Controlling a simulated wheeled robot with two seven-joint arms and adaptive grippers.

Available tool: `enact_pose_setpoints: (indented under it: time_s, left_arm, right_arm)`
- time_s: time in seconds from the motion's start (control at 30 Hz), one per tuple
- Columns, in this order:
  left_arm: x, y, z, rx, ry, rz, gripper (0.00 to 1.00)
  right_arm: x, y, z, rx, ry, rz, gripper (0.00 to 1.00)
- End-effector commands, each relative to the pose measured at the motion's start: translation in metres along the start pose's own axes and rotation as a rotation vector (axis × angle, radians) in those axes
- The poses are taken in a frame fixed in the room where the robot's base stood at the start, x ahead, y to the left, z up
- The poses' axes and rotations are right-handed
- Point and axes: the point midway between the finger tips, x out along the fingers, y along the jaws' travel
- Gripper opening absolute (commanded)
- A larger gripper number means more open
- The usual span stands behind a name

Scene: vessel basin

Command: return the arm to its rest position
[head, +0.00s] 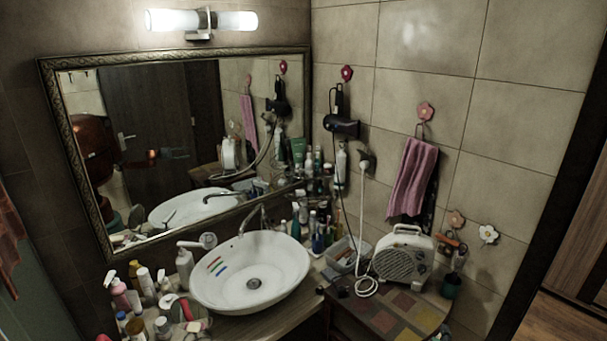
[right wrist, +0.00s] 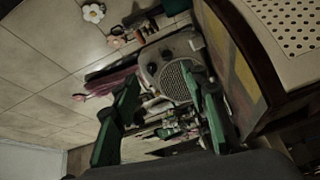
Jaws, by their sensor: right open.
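My right gripper (right wrist: 162,78) shows in the right wrist view with its two green fingers spread apart. It is open, with nothing between the fingers. The view is turned on its side, and the cream heater (right wrist: 172,72) appears beyond the fingertips, apart from them as far as I can tell. Neither gripper shows in the head view. There, the white vessel basin (head: 285,262) stands on the wooden counter (head: 258,326).
The heater (head: 404,256) stands on a colour-tiled table (head: 378,320). Bottles (head: 146,283) crowd the counter's left side, and more (head: 320,225) stand behind the basin. A pink towel (head: 411,178) hangs on the wall. A white perforated surface (right wrist: 285,35) is close at the wrist view's upper right.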

Motion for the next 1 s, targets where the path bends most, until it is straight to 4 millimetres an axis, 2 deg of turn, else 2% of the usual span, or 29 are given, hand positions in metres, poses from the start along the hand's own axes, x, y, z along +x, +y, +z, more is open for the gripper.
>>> enact_pose_setpoints:
  time_s: [0.07, 0.27, 0.4, 0.57, 0.67, 0.77, 0.87, 1.0]
  left_arm:
    - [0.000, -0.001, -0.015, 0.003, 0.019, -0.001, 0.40]
    - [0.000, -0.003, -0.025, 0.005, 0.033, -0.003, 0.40]
    - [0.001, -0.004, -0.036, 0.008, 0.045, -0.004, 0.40]
    - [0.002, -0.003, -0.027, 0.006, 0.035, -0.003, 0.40]
    - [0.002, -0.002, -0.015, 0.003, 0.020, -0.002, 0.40]
    - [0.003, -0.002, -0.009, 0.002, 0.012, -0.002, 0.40]
    - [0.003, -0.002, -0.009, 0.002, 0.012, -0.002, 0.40]
    - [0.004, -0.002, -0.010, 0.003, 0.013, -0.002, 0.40]
  right_arm:
    - [0.001, -0.010, 0.002, 0.005, -0.001, -0.017, 0.41]
    - [0.003, -0.045, 0.008, 0.030, -0.006, -0.080, 0.41]
    - [0.003, -0.078, 0.014, 0.052, -0.011, -0.137, 0.41]
    - [-0.001, -0.128, 0.024, 0.088, -0.023, -0.224, 0.41]
    - [-0.006, -0.167, 0.033, 0.118, -0.036, -0.291, 0.41]
    - [-0.018, -0.219, 0.045, 0.161, -0.057, -0.379, 0.41]
    - [-0.040, -0.284, 0.063, 0.215, -0.094, -0.490, 0.41]
    - [-0.084, -0.373, 0.088, 0.301, -0.161, -0.644, 0.41]
